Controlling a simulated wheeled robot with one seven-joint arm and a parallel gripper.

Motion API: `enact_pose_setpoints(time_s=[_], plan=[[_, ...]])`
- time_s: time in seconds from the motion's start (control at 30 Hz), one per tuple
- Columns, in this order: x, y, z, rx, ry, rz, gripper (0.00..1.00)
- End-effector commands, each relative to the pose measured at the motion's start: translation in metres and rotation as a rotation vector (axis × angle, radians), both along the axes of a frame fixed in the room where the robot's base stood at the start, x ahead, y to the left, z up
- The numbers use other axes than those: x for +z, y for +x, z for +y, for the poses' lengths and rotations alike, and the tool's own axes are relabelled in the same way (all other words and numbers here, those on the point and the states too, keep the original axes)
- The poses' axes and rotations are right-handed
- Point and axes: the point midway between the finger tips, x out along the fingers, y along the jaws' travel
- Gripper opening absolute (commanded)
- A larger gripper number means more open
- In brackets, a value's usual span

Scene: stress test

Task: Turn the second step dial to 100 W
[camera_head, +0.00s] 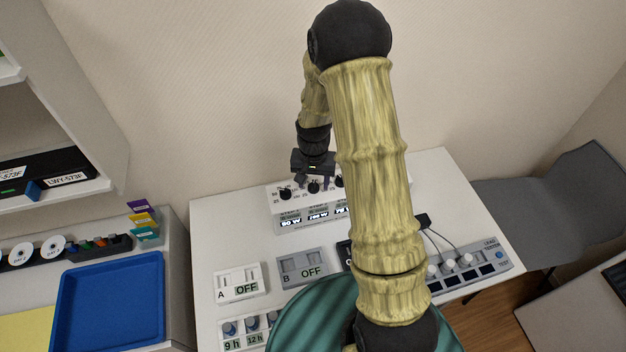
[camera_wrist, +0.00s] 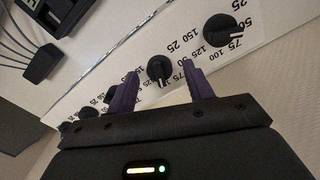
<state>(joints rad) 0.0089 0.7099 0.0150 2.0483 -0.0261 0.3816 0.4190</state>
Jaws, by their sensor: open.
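The white step panel (camera_head: 282,222) stands at the back of the white table, with a row of black dials above small displays. The second step dial (camera_head: 313,187) is also in the wrist view (camera_wrist: 158,68), with its white mark toward my gripper's body. Its display (camera_head: 318,212) is too small to read surely. My gripper (camera_head: 314,180) is open, its purple fingertips on either side of the second dial; I cannot tell whether they touch it. The first dial (camera_head: 285,193) lies just outside the fingers and also shows in the wrist view (camera_wrist: 219,28).
The third dial (camera_head: 339,181) is partly hidden by my arm. Switch box A (camera_head: 239,281) and switch box B (camera_head: 302,268), both reading OFF, stand in front. A cabled tester (camera_head: 470,268) is at the right. A blue tray (camera_head: 110,305) is at the left.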

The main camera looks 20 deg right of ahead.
Motion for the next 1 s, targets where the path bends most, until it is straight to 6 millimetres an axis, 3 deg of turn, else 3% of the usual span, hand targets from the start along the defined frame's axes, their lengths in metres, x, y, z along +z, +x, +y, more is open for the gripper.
enact_pose_setpoints(time_s=[0.17, 0.37, 1.0], plan=[[0.003, 0.0, 0.0, 0.0, 0.0, 0.0, 0.52], [0.022, 0.001, 0.0, -0.001, 0.0, -0.003, 0.52], [0.144, 0.001, 0.0, 0.001, 0.0, -0.005, 0.52]])
